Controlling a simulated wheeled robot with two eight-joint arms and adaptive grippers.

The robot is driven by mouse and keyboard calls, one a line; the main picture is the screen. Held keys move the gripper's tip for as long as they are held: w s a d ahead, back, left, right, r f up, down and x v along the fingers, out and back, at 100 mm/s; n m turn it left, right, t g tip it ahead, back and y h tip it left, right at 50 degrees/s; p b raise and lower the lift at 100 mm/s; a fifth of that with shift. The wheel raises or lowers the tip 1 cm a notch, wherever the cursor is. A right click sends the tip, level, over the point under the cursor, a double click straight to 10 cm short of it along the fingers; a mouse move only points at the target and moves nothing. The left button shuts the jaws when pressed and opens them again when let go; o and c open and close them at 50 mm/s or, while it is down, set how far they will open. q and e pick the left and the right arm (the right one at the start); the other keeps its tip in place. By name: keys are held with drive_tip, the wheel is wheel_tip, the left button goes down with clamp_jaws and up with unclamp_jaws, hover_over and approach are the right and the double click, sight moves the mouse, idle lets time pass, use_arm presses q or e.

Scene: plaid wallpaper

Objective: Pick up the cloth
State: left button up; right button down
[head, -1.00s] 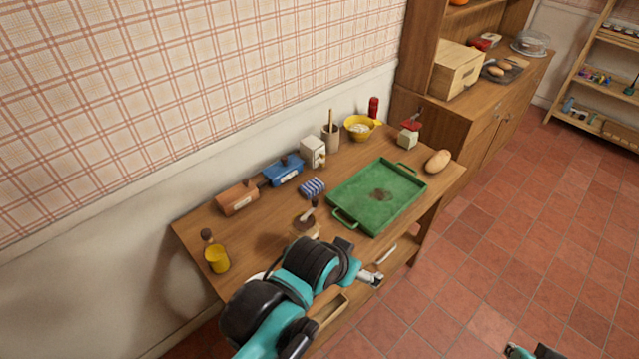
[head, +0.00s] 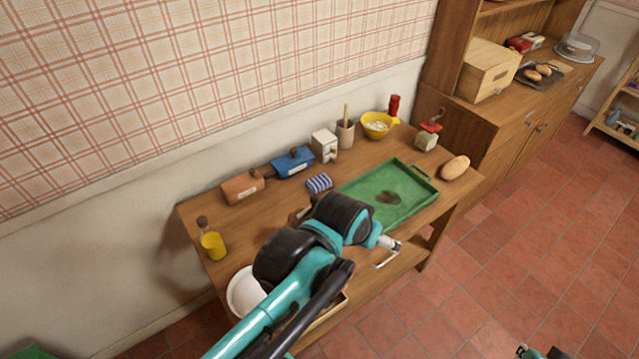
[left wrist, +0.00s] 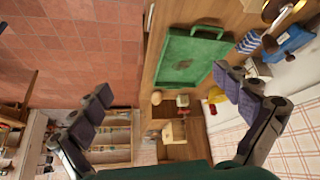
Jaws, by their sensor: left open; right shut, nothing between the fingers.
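The cloth (head: 318,183) is a small folded bundle with blue and white stripes, lying on the wooden table left of the green tray. It also shows at the upper right of the left wrist view (left wrist: 249,42). My left gripper (left wrist: 165,98) is wide open with nothing between its fingers, and the cloth lies outside them, apart from the right-hand finger. In the head view my left arm covers the near part of the table, and its fingers are not clearly seen. My right gripper (head: 530,352) is shut and empty at the bottom edge, over the floor, partly cut off.
The green tray (head: 420,203) lies right of the cloth. Behind the cloth stand a blue box (head: 292,163), a brown box (head: 243,187) and a white box (head: 324,146). A yellow bowl (head: 377,125) and a bread loaf (head: 455,168) are farther right. A white bowl (head: 243,292) shows beside my left arm.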

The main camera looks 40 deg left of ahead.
use_arm(q)
drive_tip(key=w+a+r+n+g+p, duration=0.1)
drive_tip(key=w+a+r+n, duration=0.1)
drive_tip(key=w+a+r, duration=0.3)
drive_tip(key=n+g+p, duration=0.5)
drive_tip(key=n+p, duration=0.1)
drive_tip(key=n, duration=0.5)
hover_over(319, 181)
drive_tip(key=f, duration=2)
drive_tip(key=shift+d+f, duration=0.1)
drive_tip(key=shift+d, duration=0.2)
wheel_tip(319, 181, down, 3)
drive_tip(key=shift+s+r+b, duration=0.1)
drive_tip(key=shift+r+b, duration=0.05)
drive_tip(key=shift+b, duration=0.45)
drive_tip(key=f, duration=0.1)
drive_tip(key=f+b, duration=0.1)
drive_tip(key=f, duration=0.3)
drive_tip(key=shift+a+f, duration=0.25)
drive_tip(key=shift+a, duration=0.1)
drive_tip(key=shift+r, duration=0.1)
drive_tip(key=shift+c, duration=0.3)
drive_tip(key=c, duration=1.2)
